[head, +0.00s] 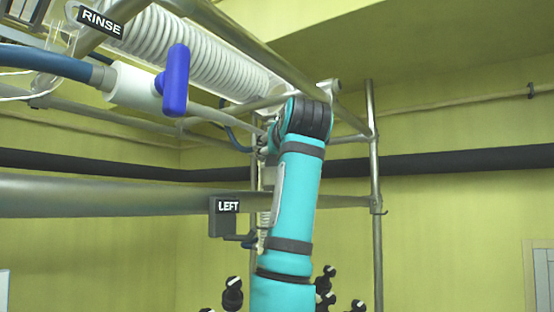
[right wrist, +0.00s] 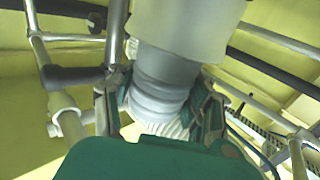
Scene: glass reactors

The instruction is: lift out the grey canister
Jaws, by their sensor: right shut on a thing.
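In the right wrist view a wide light-grey cylinder, which looks like the grey canister (right wrist: 190,22), comes in from the top. A narrower ribbed grey part (right wrist: 160,88) is below it. My right gripper (right wrist: 160,106) has its fingers on both sides of this ribbed part and is shut on it. A white ribbed piece shows just under the fingers. In the head view a teal arm of mine rises at the middle to the metal frame. Its gripper is hidden there, and I cannot make out the canister. My left gripper is in neither view.
A blue-handled valve (head: 175,82), a RINSE label (head: 100,22), a white coil (head: 190,45) and a LEFT label (head: 228,206) are nearby. Black-knobbed parts (head: 232,294) stand low. The right side is mostly open.

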